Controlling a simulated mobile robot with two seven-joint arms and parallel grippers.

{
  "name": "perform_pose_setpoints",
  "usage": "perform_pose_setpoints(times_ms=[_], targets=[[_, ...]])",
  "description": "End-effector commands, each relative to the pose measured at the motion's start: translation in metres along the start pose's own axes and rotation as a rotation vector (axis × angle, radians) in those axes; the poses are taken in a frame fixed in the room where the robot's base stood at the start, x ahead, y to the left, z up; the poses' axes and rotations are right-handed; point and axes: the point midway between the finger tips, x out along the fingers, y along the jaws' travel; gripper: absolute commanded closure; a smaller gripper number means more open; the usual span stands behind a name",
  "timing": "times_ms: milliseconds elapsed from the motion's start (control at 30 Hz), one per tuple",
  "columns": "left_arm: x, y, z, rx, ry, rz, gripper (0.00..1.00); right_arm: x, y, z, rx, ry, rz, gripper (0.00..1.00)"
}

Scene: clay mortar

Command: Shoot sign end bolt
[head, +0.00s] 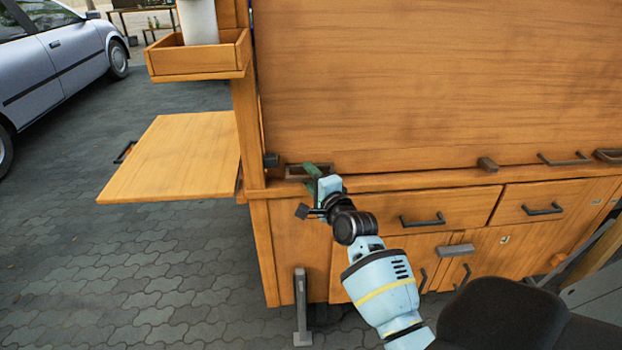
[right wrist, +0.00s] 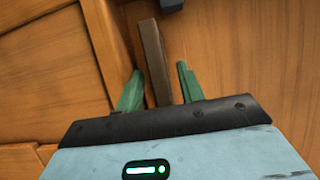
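A tall wooden panel (head: 420,85), perhaps the sign, stands on a wooden cart. A dark bracket-like bar (head: 292,173), which may be the end bolt, sits at the panel's lower left corner. My right gripper (head: 308,172) is at this bar, its green fingers partly hiding it. In the right wrist view, a brown bar (right wrist: 153,62) stands between the spread green fingers of the gripper (right wrist: 158,82). It is nearer the left finger, with a clear gap to the right finger. Contact cannot be told. My left gripper is not in view.
A small dark block (head: 271,160) sits on the post beside the bar. Drawers with dark handles (head: 423,219) lie below the ledge. A flat side shelf (head: 175,160) sticks out left, under a small wooden tray (head: 195,73). A car (head: 60,55) stands on the paving behind.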

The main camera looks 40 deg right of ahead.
Motion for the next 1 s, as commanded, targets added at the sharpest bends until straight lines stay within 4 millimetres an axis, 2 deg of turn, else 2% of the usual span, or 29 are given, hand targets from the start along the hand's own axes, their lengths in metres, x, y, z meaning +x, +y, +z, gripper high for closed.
perform_pose_setpoints(times_ms=[133, 400, 700, 900, 1000], targets=[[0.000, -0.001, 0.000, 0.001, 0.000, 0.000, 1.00, 0.000, 0.000, 0.000, 0.000, 0.000, 0.000, 0.65], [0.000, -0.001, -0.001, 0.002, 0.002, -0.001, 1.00, 0.000, 0.000, 0.000, 0.000, 0.000, 0.000, 1.00], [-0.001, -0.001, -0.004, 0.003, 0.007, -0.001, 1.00, 0.001, -0.001, 0.003, 0.002, -0.001, 0.001, 1.00], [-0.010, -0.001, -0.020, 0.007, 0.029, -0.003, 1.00, 0.013, -0.004, 0.032, 0.007, -0.002, -0.001, 1.00], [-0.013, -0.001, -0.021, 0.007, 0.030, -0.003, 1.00, 0.018, -0.003, 0.044, 0.004, -0.002, 0.000, 1.00]])
